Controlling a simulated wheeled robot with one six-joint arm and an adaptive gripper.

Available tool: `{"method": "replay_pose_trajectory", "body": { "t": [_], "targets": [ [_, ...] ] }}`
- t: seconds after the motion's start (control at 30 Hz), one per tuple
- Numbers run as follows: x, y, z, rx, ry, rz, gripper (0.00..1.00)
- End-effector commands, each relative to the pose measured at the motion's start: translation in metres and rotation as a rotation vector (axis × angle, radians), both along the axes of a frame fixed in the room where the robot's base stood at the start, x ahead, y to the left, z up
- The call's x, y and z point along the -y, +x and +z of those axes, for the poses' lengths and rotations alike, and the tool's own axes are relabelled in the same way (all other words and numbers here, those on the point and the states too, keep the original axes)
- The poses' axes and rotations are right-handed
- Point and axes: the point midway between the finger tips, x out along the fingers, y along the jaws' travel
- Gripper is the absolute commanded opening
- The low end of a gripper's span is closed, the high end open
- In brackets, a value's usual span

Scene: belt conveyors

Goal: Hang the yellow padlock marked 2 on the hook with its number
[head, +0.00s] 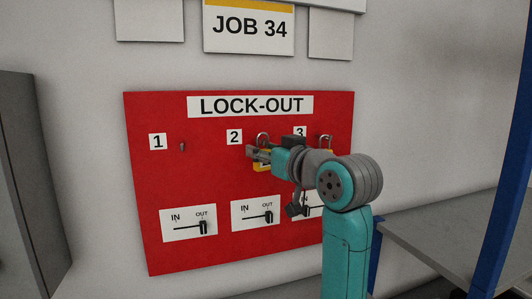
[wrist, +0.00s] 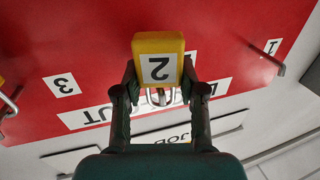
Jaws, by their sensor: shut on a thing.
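The yellow padlock marked 2 (head: 262,167) is in front of the red lock-out board, just right of and below the number 2 label (head: 234,137). In the wrist view the padlock (wrist: 158,45) shows its 2 upside down, with its metal shackle (wrist: 160,97) between my fingers. My gripper (head: 256,153) is shut on the padlock; its fingers also show in the wrist view (wrist: 159,82). The hook for number 2 is hidden behind the padlock and gripper, so I cannot tell whether the shackle is around it.
The red board (head: 190,235) carries a bare hook (head: 183,146) by label 1 (head: 158,142). Another padlock (head: 328,143) hangs near label 3 (head: 300,132), partly behind my arm. IN/OUT switch plates (head: 180,219) sit below. A grey table (head: 430,235) and blue post stand at right.

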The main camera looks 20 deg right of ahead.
Motion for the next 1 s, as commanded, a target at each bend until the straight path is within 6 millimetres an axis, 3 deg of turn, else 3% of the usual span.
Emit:
{"method": "replay_pose_trajectory", "body": {
  "t": [0.4, 1.0],
  "targets": [
    [0.0, 0.016, -0.009, -0.001, 0.001, 0.0, 0.03],
    [0.0, 0.019, -0.013, 0.0, 0.0, 0.0, 0.03]
  ]
}}
